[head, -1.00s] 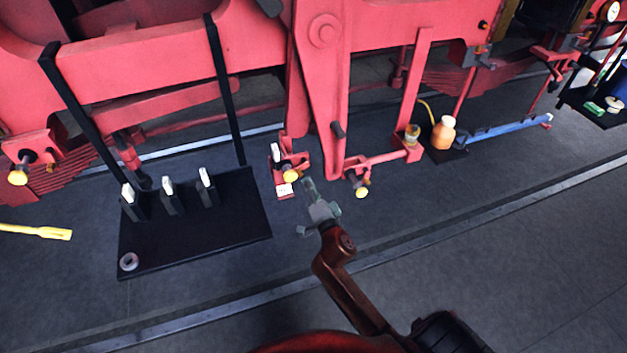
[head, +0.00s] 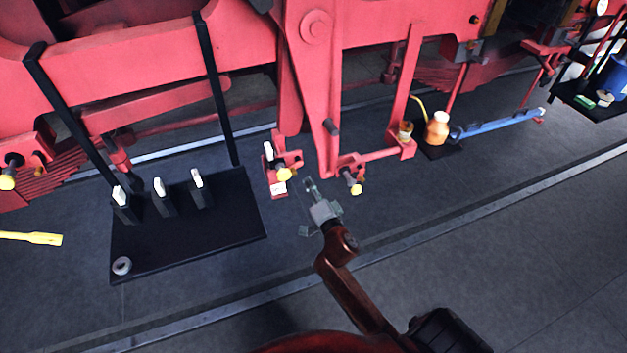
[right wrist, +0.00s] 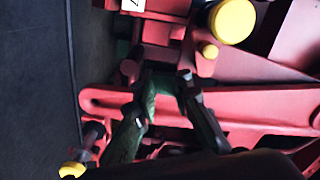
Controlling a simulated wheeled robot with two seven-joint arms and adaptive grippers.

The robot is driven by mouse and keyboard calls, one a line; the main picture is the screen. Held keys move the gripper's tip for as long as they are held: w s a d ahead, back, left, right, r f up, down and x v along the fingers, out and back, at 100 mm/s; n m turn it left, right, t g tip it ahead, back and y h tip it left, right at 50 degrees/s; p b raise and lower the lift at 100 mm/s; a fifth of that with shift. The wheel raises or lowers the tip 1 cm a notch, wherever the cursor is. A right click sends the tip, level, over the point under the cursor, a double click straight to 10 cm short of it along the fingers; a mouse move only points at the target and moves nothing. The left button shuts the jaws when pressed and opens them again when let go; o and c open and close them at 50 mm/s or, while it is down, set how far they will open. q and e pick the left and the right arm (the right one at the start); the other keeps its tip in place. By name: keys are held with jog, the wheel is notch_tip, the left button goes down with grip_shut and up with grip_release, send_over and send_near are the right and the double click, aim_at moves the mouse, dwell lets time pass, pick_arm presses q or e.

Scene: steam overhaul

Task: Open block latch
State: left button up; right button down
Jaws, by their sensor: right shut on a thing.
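In the head view, a red block (head: 276,184) with a white label, a white-tipped piece and a yellow knob (head: 284,174) sits below the red frame. A second yellow knob (head: 356,189) sits on a bracket to its right. My right gripper (head: 310,185) is between the two, its fingers close together. In the right wrist view its green fingers (right wrist: 168,82) lie over red parts, below a large yellow knob (right wrist: 232,20) and a small yellow knob (right wrist: 209,51). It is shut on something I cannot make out. No latch is clearly distinguishable. My left gripper is not in view.
A black stand (head: 185,235) with several white-tipped holders and a grey ring (head: 121,265) is at left. An orange bottle (head: 437,128) and blue bar (head: 500,124) are at right. The floor in front is clear.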

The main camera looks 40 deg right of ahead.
jog(key=shift+d+f, duration=0.1)
jog(key=shift+s+d+f, duration=0.2)
jog(key=shift+d+f, duration=0.25)
jog(key=shift+d, duration=0.15)
jog(key=shift+s+d+f, duration=0.15)
jog(key=shift+d+f, duration=0.25)
jog(key=shift+d, duration=0.2)
jog(key=shift+s+d+f, duration=0.2)
jog(key=shift+d+f, duration=0.25)
jog(key=shift+d, duration=0.3)
jog(key=shift+s+d+f, duration=0.15)
jog(key=shift+d+f, duration=0.3)
jog(key=shift+d, duration=0.3)
jog(key=shift+s+d+f, duration=0.15)
jog(key=shift+d+f, duration=0.15)
jog(key=shift+d, duration=0.25)
jog(key=shift+s+d+f, duration=0.1)
jog(key=shift+d+f, duration=0.2)
jog(key=shift+d, duration=0.3)
jog(key=shift+s+d+f, duration=0.15)
jog(key=shift+d+f, duration=0.15)
jog(key=shift+d, duration=0.25)
jog(key=c, duration=2.7)
grip_release()
jog(key=shift+c, duration=0.2)
